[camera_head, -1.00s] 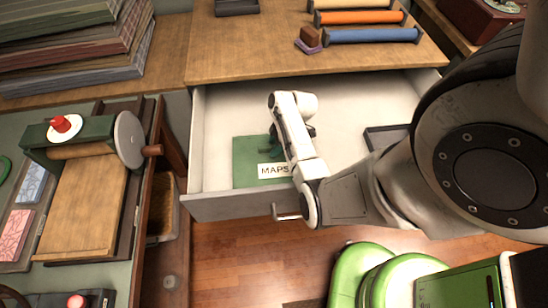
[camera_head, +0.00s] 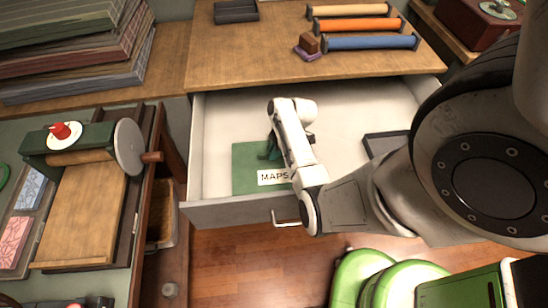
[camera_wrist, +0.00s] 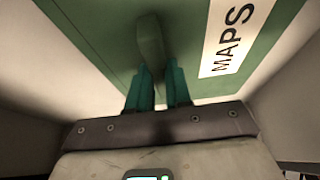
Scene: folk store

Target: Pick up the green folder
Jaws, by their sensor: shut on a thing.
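The green folder (camera_head: 246,178) with a white "MAPS" label lies in the open white drawer, at its front left part. It also fills the upper part of the wrist view (camera_wrist: 100,35), with the label at the right. My gripper (camera_head: 272,150) reaches down over the folder; in the wrist view its teal fingers (camera_wrist: 158,82) are close together on a raised green handle (camera_wrist: 150,42) on the folder. My arm hides the folder's right side in the head view.
The drawer (camera_head: 230,115) is pulled out below a wooden counter (camera_head: 240,60) with fabric rolls (camera_head: 368,42). A dark tray (camera_head: 386,143) sits in the drawer's right part. A green stool (camera_head: 365,275) stands in front. A wooden press (camera_head: 85,210) is at left.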

